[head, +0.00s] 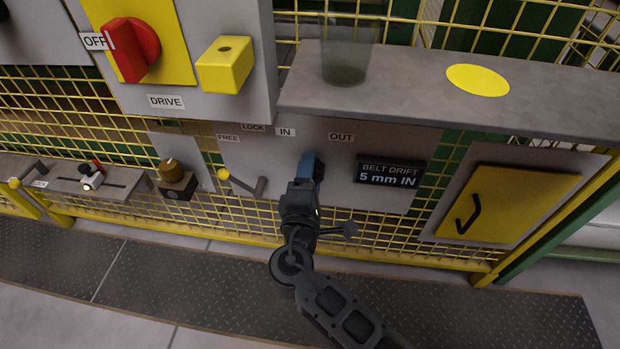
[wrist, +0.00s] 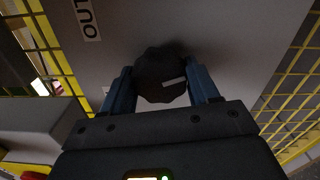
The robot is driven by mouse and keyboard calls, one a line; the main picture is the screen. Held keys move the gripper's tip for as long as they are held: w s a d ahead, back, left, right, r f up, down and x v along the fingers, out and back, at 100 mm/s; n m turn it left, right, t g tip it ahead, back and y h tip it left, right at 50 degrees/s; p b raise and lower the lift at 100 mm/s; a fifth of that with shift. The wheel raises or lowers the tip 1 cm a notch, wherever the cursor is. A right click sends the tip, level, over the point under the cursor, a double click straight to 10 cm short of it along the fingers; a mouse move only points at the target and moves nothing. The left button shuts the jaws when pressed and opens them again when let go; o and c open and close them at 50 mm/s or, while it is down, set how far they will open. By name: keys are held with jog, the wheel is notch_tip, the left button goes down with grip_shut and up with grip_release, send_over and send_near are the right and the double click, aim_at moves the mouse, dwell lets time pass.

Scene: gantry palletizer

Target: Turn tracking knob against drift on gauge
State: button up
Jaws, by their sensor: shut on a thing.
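The tracking knob (wrist: 160,75) is dark and scalloped with a pale pointer mark, and it shows between the two blue fingers of my gripper (wrist: 162,88) in the wrist view. The gripper is shut on it. In the head view my gripper (head: 309,168) reaches the grey panel below the IN label (head: 286,132) and OUT label (head: 341,137), and hides the knob. The drift gauge (head: 389,174) to the right reads "BELT DRIFT 5 mm IN".
A lever (head: 242,184) with a yellow end sits left of my gripper, under FREE and LOCK labels. A shelf (head: 420,95) with a clear cup (head: 346,60) juts out above. A yellow door (head: 492,203) is at right. A red DRIVE switch (head: 133,48) is at upper left.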

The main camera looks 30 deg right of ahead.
jog(key=shift+f, duration=0.1)
dwell(0.3)
jog(key=o, duration=1)
jog(key=shift+a, duration=0.1)
jog(key=p+v, duration=0.1)
jog(key=v, duration=0.6)
jog(key=shift+s+a, duration=0.2)
jog(key=shift+s, duration=0.15)
